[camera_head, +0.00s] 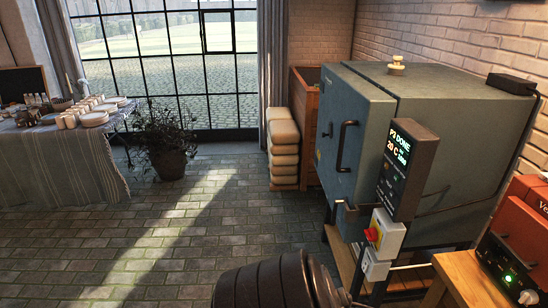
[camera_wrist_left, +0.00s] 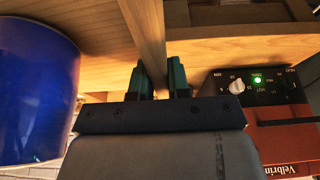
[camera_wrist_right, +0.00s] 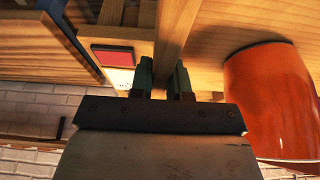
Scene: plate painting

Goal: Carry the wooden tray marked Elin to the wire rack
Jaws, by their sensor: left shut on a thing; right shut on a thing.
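In the left wrist view, my left gripper (camera_wrist_left: 163,77) is shut on an upright strip of pale wood (camera_wrist_left: 146,30), which looks like a wall of the wooden tray. In the right wrist view, my right gripper (camera_wrist_right: 164,77) is shut on a similar wooden strip (camera_wrist_right: 178,32). A blue glazed vessel (camera_wrist_left: 35,90) is close to the left gripper, and an orange one (camera_wrist_right: 268,100) is close to the right gripper. Neither gripper is visible in the head view. No Elin mark is legible, and I cannot make out the wire rack.
In the head view, a grey-green kiln (camera_head: 350,130) stands at right; its display (camera_head: 400,155) reads P3 DONE. A red device (camera_head: 525,235) with a green light sits on a wooden table (camera_head: 462,282). A clothed table (camera_head: 60,160) with crockery is far left.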

